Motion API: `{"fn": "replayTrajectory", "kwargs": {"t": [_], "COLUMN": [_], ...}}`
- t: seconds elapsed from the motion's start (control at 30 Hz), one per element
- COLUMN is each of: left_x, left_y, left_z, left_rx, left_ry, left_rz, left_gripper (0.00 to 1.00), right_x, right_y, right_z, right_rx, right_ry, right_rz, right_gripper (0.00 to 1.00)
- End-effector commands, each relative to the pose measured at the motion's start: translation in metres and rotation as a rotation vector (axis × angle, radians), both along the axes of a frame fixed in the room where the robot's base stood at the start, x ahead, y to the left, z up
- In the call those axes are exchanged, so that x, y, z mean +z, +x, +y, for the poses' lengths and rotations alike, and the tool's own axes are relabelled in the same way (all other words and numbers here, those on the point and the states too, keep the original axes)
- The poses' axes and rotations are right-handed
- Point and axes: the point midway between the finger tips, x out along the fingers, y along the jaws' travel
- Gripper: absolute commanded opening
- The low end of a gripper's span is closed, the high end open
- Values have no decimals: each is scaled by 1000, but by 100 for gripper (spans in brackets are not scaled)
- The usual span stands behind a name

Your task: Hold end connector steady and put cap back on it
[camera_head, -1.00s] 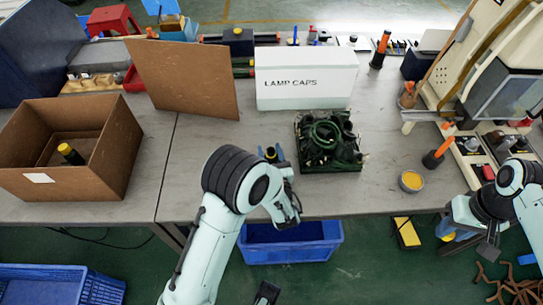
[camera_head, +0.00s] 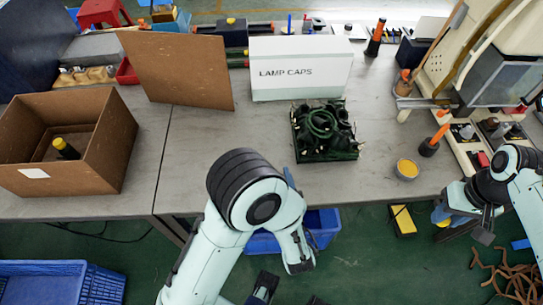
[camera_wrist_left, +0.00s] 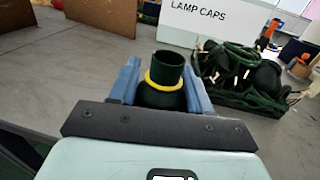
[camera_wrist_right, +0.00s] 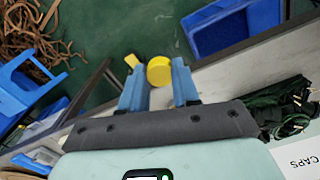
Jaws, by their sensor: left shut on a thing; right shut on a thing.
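The end connector (camera_wrist_left: 164,85), a dark green tube with a yellow ring, stands upright between the fingers of my left gripper (camera_wrist_left: 160,88) in the left wrist view. The gripper is shut on it, and its open top end is bare. In the head view my left arm hides the connector and most of that gripper. The cap (camera_wrist_right: 159,71) is a round yellow piece in the right wrist view. My right gripper (camera_wrist_right: 160,84) is shut on it. In the head view my right gripper (camera_head: 442,215) is off the table's front edge at right, well apart from the connector.
A lamp caps box (camera_head: 302,82) and a dark green cable bundle (camera_head: 325,131) are on the table. A small yellow-filled cup (camera_head: 407,169) sits near the front edge. A cardboard box (camera_head: 115,160) at left holds a black and yellow piece. A blue bin (camera_head: 322,226) is below.

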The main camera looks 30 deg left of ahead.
Motion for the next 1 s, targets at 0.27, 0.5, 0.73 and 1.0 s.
{"fn": "replayTrajectory", "kwargs": {"t": [0.27, 0.5, 0.73, 1.0], "left_x": [0, 0, 0, 0], "left_y": [-25, -28, -27, -27], "left_z": [-22, -23, -23, -23], "left_rx": [-1, 1, 1, 1], "left_ry": [0, 1, 1, 0], "left_rz": [0, -1, -1, -1], "left_gripper": [17, 17, 28, 0], "right_x": [-2, -2, -2, -2], "right_y": [0, 0, 0, 0], "right_z": [0, 0, 0, 0], "right_rx": [0, 0, 0, 0], "right_ry": [0, 0, 0, 0], "right_rz": [1, 0, 1, 0], "right_gripper": [3, 3, 3, 3]}}
